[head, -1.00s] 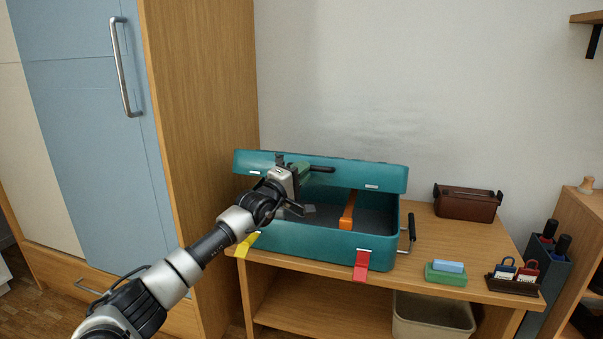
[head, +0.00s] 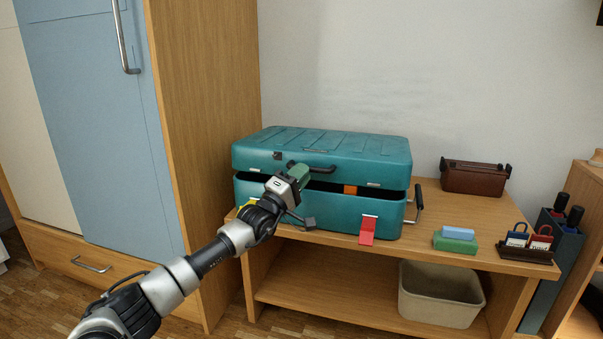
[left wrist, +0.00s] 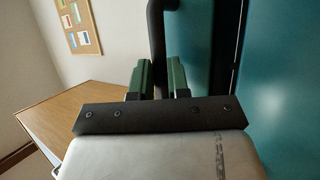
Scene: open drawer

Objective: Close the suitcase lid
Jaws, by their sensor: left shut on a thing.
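The teal suitcase lid (head: 350,150) is lowered over the suitcase base (head: 335,214) on the wooden bench. A narrow dark gap shows between them at the front, wider at the right. My left gripper (head: 301,172) is at the lid's front, shut on the black lid handle (head: 325,168). In the left wrist view, the green fingers (left wrist: 158,80) sit on both sides of the handle (left wrist: 156,28). A red latch (head: 368,229) hangs down at the front; a yellow latch (head: 243,204) is mostly hidden behind my arm. My right gripper is not in view.
An orange piece (head: 350,189) shows in the gap. To the right on the bench top (head: 440,210) are a brown case (head: 475,177), blue and green blocks (head: 455,239) and a small tag holder (head: 526,252). A tall cabinet (head: 205,120) stands left.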

